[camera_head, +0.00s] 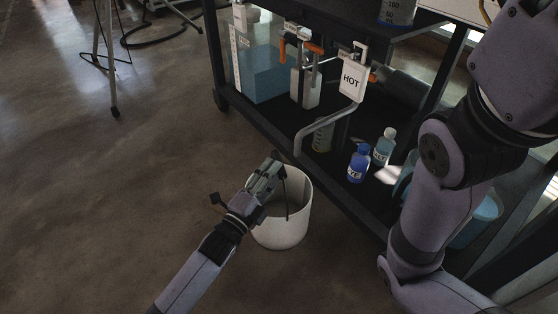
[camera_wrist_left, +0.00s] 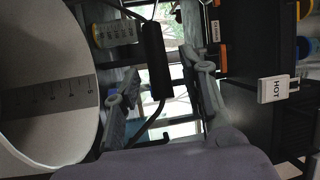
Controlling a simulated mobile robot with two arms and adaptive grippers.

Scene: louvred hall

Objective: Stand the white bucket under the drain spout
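The white bucket (camera_head: 291,230) stands upright on the floor in front of the cart. It also shows at the left of the left wrist view (camera_wrist_left: 38,125), with a graduated scale inside. My left gripper (camera_head: 274,165) is over the bucket's rim. In the left wrist view, its two fingers (camera_wrist_left: 160,75) are apart, with the bucket handle's black grip (camera_wrist_left: 158,62) between them and visible gaps at both sides. The bent grey drain spout (camera_head: 325,122) comes out past the cart's edge, its lower end just behind and above the bucket. My right gripper is out of view.
The black cart's lower shelf (camera_head: 275,128) holds a blue-filled tank (camera_head: 265,75), a blue bottle (camera_head: 359,164) and a teal bottle (camera_head: 384,146). A "HOT" tag (camera_head: 352,81) hangs above the spout. A tripod leg (camera_head: 111,70) stands at upper left. The left floor is mostly clear.

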